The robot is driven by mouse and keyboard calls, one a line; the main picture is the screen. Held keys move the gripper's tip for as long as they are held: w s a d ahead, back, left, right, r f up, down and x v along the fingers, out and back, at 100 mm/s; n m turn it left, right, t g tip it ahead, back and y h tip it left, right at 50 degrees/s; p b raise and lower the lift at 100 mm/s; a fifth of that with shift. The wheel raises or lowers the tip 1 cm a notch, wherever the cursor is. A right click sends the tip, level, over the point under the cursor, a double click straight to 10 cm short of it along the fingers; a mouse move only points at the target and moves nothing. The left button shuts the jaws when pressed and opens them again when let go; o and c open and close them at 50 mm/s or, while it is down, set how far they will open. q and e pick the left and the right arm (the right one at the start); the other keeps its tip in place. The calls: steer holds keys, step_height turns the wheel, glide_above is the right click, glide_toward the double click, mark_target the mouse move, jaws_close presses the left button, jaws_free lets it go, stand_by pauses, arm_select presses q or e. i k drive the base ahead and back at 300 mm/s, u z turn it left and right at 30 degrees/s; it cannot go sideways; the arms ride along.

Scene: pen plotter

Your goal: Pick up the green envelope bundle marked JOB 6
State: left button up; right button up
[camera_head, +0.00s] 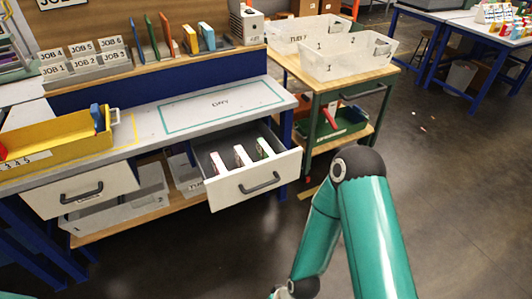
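No green bundle with a readable JOB 6 mark shows. A grey rack (86,70) stands at the back left of the bench, with small JOB labels in two rows; the JOB 6 label (109,43) is at the right end of the upper row. Its slots look empty from here. A thin green upright item (151,36) stands right of the rack, beside a red one. Neither shows a readable job mark.
A yellow tray (70,147) with a blue item sits on the bench's left. The open drawer juts out into the floor space. Two translucent bins (346,66) stand on a side cart. The floor at right is mostly clear.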

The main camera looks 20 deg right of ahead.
mark_target(264, 151)
steer(key=z, duration=0.55)
steer(key=i, duration=0.2)
steer(key=u, duration=3.45)
steer(key=k, duration=1.3)
steer(key=u, duration=0.4)
steer(key=i, duration=0.2)
steer(key=z, duration=2.75)
